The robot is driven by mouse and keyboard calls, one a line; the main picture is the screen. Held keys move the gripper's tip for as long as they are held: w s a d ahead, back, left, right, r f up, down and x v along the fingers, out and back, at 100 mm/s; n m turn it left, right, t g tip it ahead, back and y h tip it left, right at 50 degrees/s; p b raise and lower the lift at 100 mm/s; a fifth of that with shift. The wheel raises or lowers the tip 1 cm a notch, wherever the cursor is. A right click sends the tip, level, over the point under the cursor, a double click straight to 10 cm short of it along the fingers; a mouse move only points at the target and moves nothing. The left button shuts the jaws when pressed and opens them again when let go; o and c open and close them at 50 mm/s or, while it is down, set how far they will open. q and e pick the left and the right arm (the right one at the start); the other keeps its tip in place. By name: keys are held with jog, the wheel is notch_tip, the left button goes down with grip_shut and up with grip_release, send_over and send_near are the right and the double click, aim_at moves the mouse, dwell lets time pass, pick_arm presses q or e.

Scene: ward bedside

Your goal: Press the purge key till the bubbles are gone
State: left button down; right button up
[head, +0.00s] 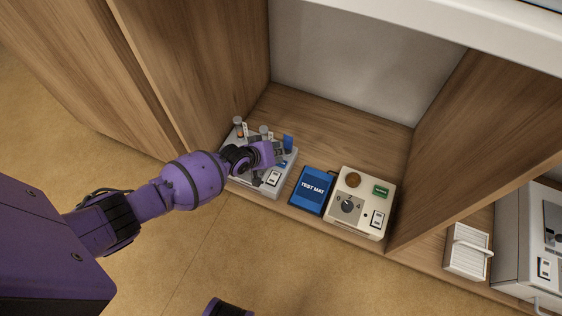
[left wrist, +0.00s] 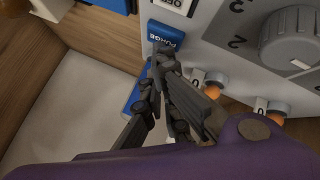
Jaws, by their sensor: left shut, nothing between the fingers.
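A grey device (head: 246,187) stands at the left end of the low shelf; its panel (left wrist: 220,35) fills the upper right of the left wrist view. The blue key marked PURGE (left wrist: 165,33) is on that panel, beside a white switch. My left gripper (head: 279,156) is over the device, shut and empty. In the left wrist view its fingertips (left wrist: 160,58) are right at the key's edge; I cannot tell whether they touch it. No bubbles can be made out.
A blue test mat (head: 312,190) and a cream box with a dial (head: 362,203) sit right of the device. Wooden side walls (head: 200,70) bound the shelf. More equipment (head: 467,250) stands beyond the right wall. The shelf behind the mat is clear.

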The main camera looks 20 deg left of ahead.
pick_arm(q)
jog(key=shift+r, duration=0.5)
notch_tip(320, 180, up, 5)
jog(key=p, duration=0.4)
dwell(0.9)
